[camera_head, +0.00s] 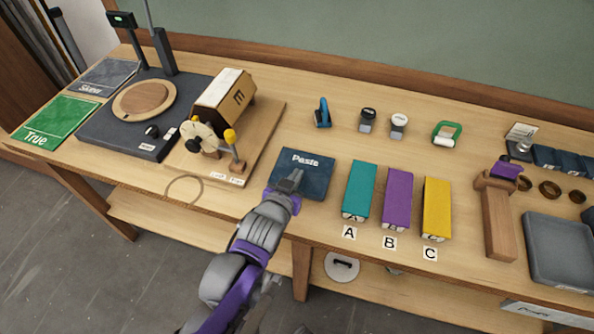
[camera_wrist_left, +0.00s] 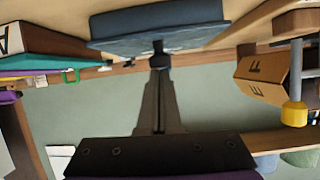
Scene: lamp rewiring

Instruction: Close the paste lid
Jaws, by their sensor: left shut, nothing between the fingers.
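The dark blue paste box (camera_head: 318,180) lies on the bench just left of the middle, with its flat "Paste" face (camera_head: 308,160) upward. I cannot tell whether its lid sits fully down. My left gripper (camera_head: 294,178) is shut and empty, with its tips over the near left part of the box in the head view and hiding a little of it. In the left wrist view the gripper tips (camera_wrist_left: 160,48) overlap the blue box (camera_wrist_left: 195,17). I cannot tell whether they touch it. My right gripper is not in view.
Teal (camera_head: 359,189), purple (camera_head: 397,198) and yellow (camera_head: 436,207) blocks stand right of the box. A wooden board (camera_head: 258,150) with a tilted box (camera_head: 225,95) is at the left. A wooden stand (camera_head: 497,220) and grey tray (camera_head: 560,250) are at the right.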

